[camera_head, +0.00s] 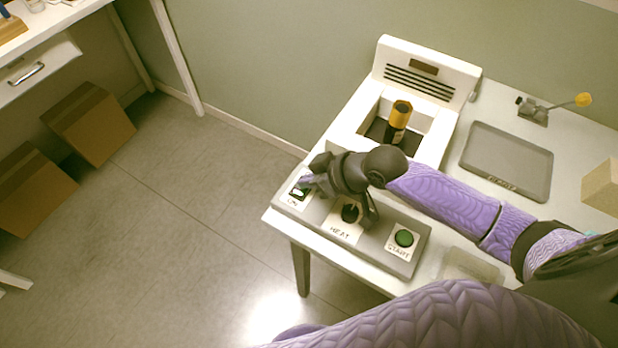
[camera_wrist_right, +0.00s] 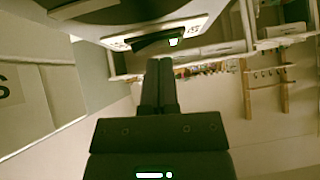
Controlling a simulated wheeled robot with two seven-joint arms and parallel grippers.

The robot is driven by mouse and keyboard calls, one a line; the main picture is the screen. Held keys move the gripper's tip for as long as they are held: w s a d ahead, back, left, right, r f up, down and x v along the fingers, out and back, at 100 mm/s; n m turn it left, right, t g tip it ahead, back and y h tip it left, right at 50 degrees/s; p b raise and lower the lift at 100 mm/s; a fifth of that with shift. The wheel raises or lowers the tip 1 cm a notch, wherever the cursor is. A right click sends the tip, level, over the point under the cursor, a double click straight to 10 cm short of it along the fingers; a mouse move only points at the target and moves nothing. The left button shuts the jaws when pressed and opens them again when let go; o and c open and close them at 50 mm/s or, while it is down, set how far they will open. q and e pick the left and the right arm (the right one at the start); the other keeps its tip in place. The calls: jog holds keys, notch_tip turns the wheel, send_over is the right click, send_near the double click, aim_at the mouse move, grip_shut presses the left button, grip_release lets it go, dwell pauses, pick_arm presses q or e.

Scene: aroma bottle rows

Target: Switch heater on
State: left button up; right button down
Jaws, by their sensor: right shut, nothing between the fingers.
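The heater is a white unit (camera_head: 420,68) with a slotted back and a recessed well. In front of it is a grey control panel (camera_head: 372,246). At the panel's left end is the ON switch (camera_head: 299,192), showing green, partly behind my gripper. The dark HEAT knob (camera_head: 350,213) is in the middle and the green START button (camera_head: 404,238) at the right. My right gripper (camera_head: 305,181) is shut and empty, its tips at the ON switch. In the wrist view its fingers (camera_wrist_right: 160,75) point at the dark rocker (camera_wrist_right: 152,42), which has a small green light. Contact is unclear.
A grey tray (camera_head: 507,160) and a tan block (camera_head: 602,186) are on the table at the right. Cardboard boxes (camera_head: 92,122) sit on the floor at the left, with open floor between.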

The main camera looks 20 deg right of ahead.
jog(key=r+p, duration=0.2)
jog(key=p, duration=0.1)
jog(key=r+p, duration=0.2)
jog(key=r, duration=0.1)
jog(key=shift+s+a+r+p, duration=0.15)
jog(key=shift+a+r+p, duration=0.1)
jog(key=shift+p, duration=0.15)
jog(key=s+p+v, duration=0.1)
jog(key=v, duration=0.7)
jog(key=shift+s+p, duration=0.4)
jog(key=shift+s, duration=0.15)
jog(key=shift+a+f, duration=0.15)
